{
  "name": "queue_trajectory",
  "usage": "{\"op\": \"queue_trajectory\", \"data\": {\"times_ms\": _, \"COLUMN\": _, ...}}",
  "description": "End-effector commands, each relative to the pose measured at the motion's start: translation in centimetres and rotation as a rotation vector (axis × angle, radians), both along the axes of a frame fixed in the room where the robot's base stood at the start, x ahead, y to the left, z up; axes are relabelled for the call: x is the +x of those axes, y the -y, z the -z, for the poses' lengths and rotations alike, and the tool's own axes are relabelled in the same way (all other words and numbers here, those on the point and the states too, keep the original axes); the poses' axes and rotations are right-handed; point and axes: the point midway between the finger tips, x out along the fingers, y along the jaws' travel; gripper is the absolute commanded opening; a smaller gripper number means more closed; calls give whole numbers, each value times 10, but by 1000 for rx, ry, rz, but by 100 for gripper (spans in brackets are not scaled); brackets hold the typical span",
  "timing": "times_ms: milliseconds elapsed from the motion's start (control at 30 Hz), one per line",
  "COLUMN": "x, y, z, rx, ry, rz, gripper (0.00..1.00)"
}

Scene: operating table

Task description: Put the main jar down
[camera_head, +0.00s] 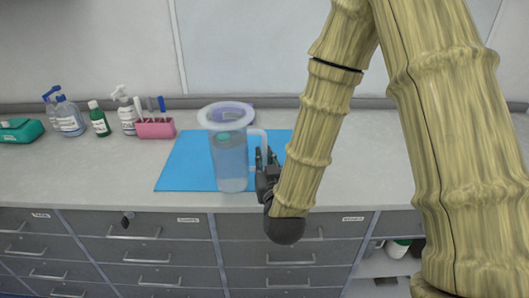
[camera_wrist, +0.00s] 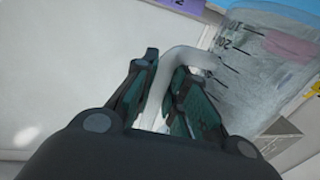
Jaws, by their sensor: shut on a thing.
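The main jar (camera_head: 230,160) is a clear, bluish cylinder with a wide pale rim at its top and a white handle on its right side. In the head view it is upright at the blue mat (camera_head: 180,165); I cannot tell whether its base touches the mat or hangs just above it. My gripper (camera_head: 263,160) is at the jar's right side, shut on the handle. In the wrist view the gripper (camera_wrist: 165,95) has the white handle (camera_wrist: 185,60) between its dark green fingers, and the jar's graduated wall (camera_wrist: 250,75) shows at the upper right.
On the counter (camera_head: 60,180) to the left stand several bottles (camera_head: 70,118), a green box (camera_head: 20,130) and a pink holder (camera_head: 155,128) with tools. A purple-rimmed item (camera_head: 240,108) is partly hidden behind the jar. Drawers (camera_head: 150,250) lie below the counter's front edge.

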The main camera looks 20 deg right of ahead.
Motion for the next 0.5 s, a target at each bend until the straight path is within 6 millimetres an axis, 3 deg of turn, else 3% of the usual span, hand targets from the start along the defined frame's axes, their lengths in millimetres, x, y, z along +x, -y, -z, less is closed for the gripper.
{"op": "queue_trajectory", "data": {"times_ms": 500, "x": -8, "y": -3, "z": -4, "rx": 1, "ry": -1, "rz": -4, "gripper": 0}}
